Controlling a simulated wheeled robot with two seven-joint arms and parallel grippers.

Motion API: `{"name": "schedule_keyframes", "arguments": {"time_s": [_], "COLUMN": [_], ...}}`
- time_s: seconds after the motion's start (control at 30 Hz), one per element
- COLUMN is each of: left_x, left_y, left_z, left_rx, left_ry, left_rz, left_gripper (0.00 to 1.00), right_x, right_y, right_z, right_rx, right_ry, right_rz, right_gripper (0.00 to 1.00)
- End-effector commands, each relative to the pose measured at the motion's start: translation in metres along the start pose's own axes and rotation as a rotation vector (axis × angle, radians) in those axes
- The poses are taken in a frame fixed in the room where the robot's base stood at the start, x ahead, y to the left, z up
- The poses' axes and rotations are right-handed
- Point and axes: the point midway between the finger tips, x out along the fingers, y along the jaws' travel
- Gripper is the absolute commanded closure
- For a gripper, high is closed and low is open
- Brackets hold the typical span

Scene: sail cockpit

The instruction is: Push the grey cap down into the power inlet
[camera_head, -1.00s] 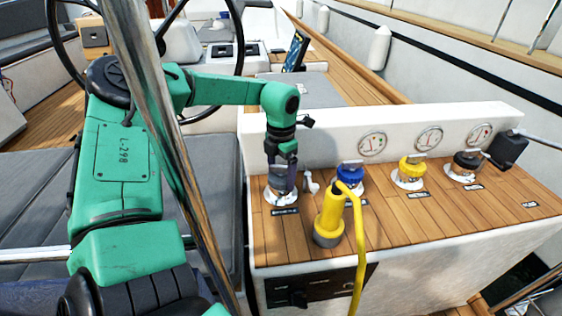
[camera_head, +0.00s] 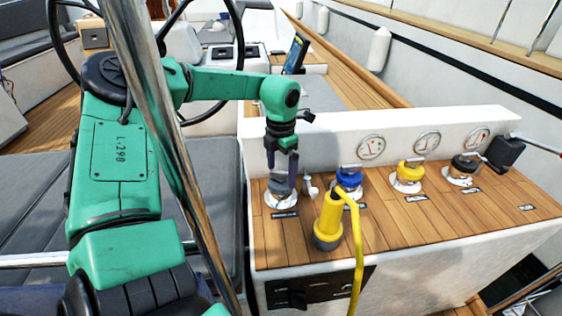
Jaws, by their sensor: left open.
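The grey cap (camera_head: 281,188) is at the white round power inlet (camera_head: 281,200) at the left end of the wooden-topped console. The gripper hides part of the cap, and I cannot tell how deep it sits. My left gripper (camera_head: 284,182) points down from above. Its open dark fingers are over and beside the cap. Whether they touch it is not clear. My right gripper is not in view.
Blue (camera_head: 348,180), yellow (camera_head: 408,173) and dark (camera_head: 464,166) caps line the console to the right. A metal pole (camera_head: 165,125) crosses in front of my left arm.

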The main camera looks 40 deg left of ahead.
Motion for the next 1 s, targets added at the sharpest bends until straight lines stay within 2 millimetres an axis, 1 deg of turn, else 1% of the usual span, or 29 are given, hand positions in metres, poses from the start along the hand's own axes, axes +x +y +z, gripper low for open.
{"name": "schedule_keyframes", "arguments": {"time_s": [0.03,0.1,0.7,1.0], "left_x": [-0.009,-0.016,-0.074,-0.075], "left_y": [0.0,0.0,0.0,0.0], "left_z": [0.0,0.0,0.0,0.0], "left_rx": [0.0,0.0,-0.001,-0.001], "left_ry": [-0.001,-0.001,0.0,0.0], "left_rz": [0.001,0.001,0.0,0.0], "left_gripper": [0.0,0.0,0.0,0.0], "right_x": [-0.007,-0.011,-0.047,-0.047], "right_y": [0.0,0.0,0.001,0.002], "right_z": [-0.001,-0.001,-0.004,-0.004], "right_rx": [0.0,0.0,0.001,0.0], "right_ry": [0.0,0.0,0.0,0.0], "right_rz": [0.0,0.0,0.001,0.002], "right_gripper": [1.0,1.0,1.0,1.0]}}
